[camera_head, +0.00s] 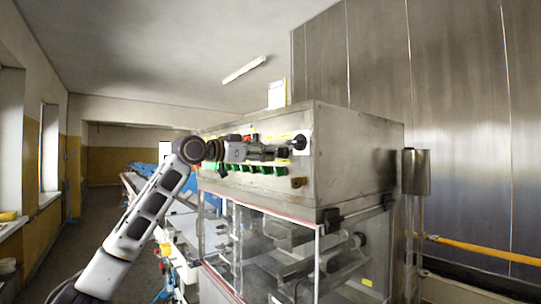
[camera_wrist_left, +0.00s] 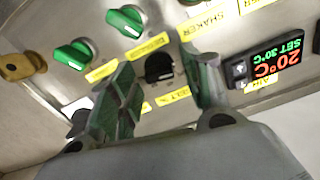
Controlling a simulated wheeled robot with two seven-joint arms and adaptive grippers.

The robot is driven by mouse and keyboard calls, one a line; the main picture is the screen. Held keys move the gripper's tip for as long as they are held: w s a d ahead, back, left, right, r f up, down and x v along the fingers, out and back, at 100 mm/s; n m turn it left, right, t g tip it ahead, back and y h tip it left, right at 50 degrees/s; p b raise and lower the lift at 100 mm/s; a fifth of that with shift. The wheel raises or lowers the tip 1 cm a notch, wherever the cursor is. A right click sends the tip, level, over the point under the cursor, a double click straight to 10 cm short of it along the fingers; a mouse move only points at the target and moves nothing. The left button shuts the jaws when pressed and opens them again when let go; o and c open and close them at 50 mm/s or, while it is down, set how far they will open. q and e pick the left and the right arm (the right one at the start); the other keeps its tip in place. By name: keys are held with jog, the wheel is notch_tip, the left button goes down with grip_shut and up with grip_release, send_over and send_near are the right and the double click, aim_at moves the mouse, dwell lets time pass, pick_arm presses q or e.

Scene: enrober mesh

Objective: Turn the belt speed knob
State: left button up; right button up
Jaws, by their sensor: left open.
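A black knob (camera_wrist_left: 158,68) on the steel control panel (camera_wrist_left: 60,20) shows in the left wrist view, above a yellow label that seems to read "BELT" and is partly hidden. My left gripper (camera_wrist_left: 160,82) is open, with one finger to the left of the black knob and the other to its right. I cannot tell whether either finger touches it. In the head view my left gripper (camera_head: 278,153) is in front of the machine's upper panel (camera_head: 330,165) and hides part of its controls. My right gripper is not in view.
Green knobs (camera_wrist_left: 72,55) sit left of the black knob in the wrist view, with a yellow-brown knob (camera_wrist_left: 17,66) beyond. A temperature display (camera_wrist_left: 276,62) is close to the right finger. Clear panels (camera_head: 270,235) lie below the control box. A yellow pipe (camera_head: 480,250) runs at right.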

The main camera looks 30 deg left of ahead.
pick_arm(q)
jog(key=shift+w+d, duration=0.1)
jog(key=shift+w, duration=0.25)
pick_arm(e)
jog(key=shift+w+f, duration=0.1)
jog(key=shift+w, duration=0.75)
pick_arm(q)
jog(key=shift+s, duration=0.1)
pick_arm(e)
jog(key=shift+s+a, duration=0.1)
pick_arm(q)
jog(key=shift+c, duration=0.6)
jog(key=c, duration=0.8)
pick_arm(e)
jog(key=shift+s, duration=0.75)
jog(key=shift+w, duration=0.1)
